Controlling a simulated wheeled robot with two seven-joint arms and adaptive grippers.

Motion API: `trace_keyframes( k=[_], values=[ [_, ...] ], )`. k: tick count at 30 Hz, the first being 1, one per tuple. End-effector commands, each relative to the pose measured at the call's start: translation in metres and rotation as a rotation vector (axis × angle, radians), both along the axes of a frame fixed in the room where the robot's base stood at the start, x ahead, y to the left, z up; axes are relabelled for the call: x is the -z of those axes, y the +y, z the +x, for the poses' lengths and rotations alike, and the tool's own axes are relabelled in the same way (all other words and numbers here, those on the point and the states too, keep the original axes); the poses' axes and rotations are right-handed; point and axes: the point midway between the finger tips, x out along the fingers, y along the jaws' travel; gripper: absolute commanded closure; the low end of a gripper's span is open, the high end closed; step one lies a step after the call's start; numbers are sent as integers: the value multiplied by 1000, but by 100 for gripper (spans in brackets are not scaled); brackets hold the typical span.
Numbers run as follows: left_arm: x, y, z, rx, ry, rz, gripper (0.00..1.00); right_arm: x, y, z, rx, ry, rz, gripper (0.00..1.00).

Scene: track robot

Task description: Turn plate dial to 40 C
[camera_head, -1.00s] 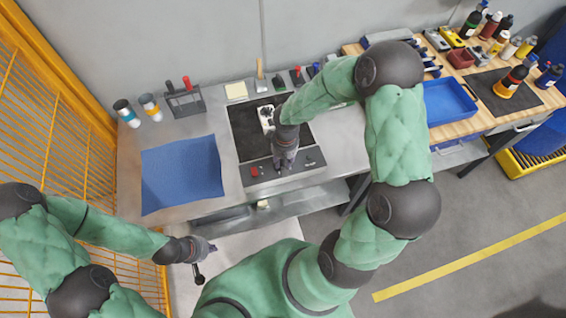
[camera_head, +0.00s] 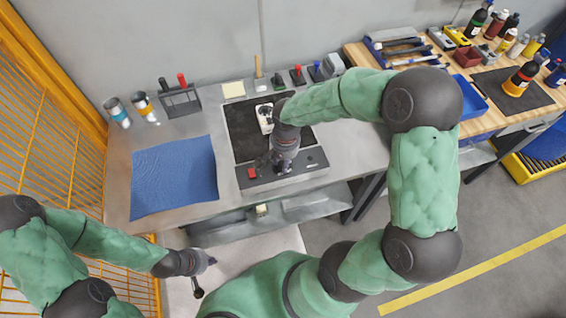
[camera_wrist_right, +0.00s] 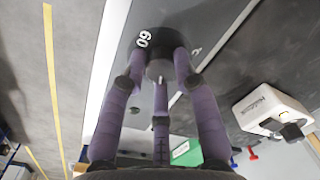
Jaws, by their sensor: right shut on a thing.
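The hot plate has a black top (camera_head: 241,130) and a grey front strip (camera_head: 310,160) with a red switch (camera_head: 252,173). My right gripper (camera_head: 282,165) is over the front strip, right of the switch, with its arm reaching down from above. In the right wrist view its purple fingers (camera_wrist_right: 160,85) are closed around a dark round dial (camera_wrist_right: 159,66), with a white pale mark between the fingers. A white "60" (camera_wrist_right: 144,39) is printed beside the dial; the other numbers are mostly hidden. My left gripper (camera_head: 207,272) hangs in front of the bench, away from the plate; its jaw opening is unclear.
A white device with black parts (camera_head: 264,117) lies on the plate top. A blue cloth (camera_head: 174,176) is to the left, with a tool rack (camera_head: 180,100) and two cups behind. Small tools stand along the wall. A wooden table (camera_head: 475,92) with bottles is at right.

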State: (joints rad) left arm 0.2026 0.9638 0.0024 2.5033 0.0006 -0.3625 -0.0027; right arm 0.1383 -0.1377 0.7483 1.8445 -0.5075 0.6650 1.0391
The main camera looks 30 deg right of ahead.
Motion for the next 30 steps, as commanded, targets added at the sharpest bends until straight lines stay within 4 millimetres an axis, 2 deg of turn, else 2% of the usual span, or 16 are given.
trace_keyframes(
  k=[1,22,23,24,25,30],
  values=[
    [3,0,0,0,0,0,100,5,3,-5,15,15,3,100],
    [6,0,0,0,0,0,100,5,4,-6,81,19,3,100],
    [6,0,0,0,0,0,100,5,4,-6,81,19,4,61],
    [6,0,0,0,0,0,100,5,4,-6,81,18,4,50],
    [6,0,0,0,0,0,100,4,3,-5,81,16,4,46],
    [6,0,0,0,0,0,100,3,2,-3,82,9,2,46]
  ],
)
